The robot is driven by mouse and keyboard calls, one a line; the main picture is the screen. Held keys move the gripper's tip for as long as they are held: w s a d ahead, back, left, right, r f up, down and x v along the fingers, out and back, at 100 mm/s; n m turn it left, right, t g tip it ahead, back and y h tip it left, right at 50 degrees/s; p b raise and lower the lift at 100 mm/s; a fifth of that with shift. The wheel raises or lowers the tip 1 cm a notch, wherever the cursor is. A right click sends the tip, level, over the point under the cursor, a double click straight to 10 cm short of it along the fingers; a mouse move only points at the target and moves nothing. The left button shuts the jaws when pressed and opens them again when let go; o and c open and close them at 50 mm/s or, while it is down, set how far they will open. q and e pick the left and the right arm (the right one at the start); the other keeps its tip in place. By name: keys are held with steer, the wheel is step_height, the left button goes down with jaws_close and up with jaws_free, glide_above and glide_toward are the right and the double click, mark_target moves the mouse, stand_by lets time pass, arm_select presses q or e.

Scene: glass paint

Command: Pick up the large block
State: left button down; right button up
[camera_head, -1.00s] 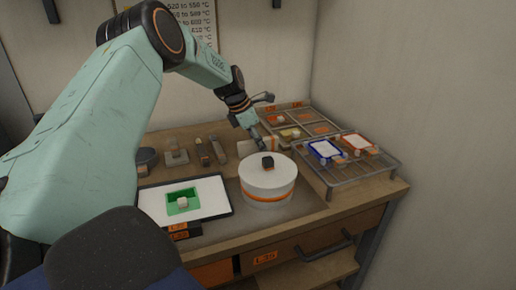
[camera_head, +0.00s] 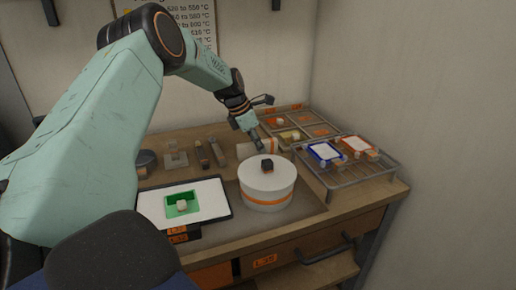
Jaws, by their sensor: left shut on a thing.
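My left gripper (camera_head: 257,144) reaches down from the left, just behind the round white drum (camera_head: 267,188). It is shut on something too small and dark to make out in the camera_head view. Which block is the large one, I cannot tell from size here. My right gripper is not in view.
A wire rack (camera_head: 343,178) with blue and orange framed pieces stands to the right. A divided tray (camera_head: 300,128) with small items lies behind it. Small tools (camera_head: 203,154) stand at the back left. A wall closes off the right.

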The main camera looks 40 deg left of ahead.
arm_select(q)
step_height(320, 180, up, 10)
steer(key=shift+r+p, duration=0.1)
steer(key=shift+p, duration=1.05)
step_height(320, 180, up, 3)
steer(key=p, duration=0.5)
steer(key=shift+f, duration=0.2)
